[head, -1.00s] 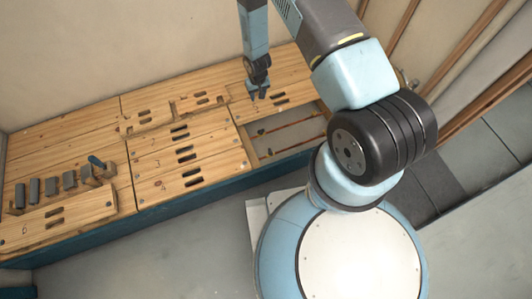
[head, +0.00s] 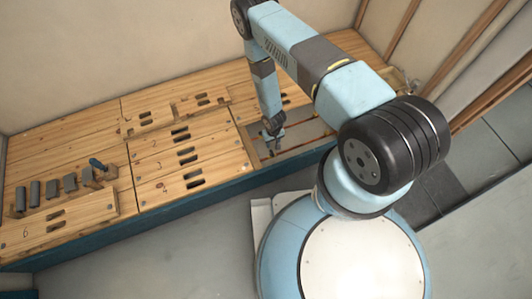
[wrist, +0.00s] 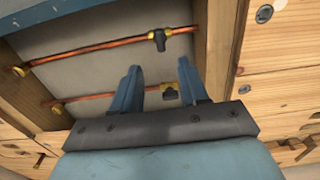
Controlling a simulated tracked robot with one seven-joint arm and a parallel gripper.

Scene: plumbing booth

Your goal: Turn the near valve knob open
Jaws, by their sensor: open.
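An open bay (head: 303,131) in the wooden bench holds two copper pipes with small dark valve knobs. In the wrist view, one knob (wrist: 159,40) sits on the pipe closer to the blue bench edge, just beyond my fingertips. The other knob (wrist: 170,95), with a yellow fitting, shows between my fingers, on the pipe farther from that edge. My gripper (wrist: 158,64) is open, with nothing held. Its fingers are spread either side of the second knob in the picture; contact cannot be told. In the head view my gripper (head: 277,146) reaches down into the bay's left part.
Wooden panels with slots (head: 187,158) cover the bench left of the bay. A rack of grey blocks (head: 53,188) stands at far left. Wooden frame beams (wrist: 217,45) border the bay. The blue bench edge (wrist: 55,13) runs along the front.

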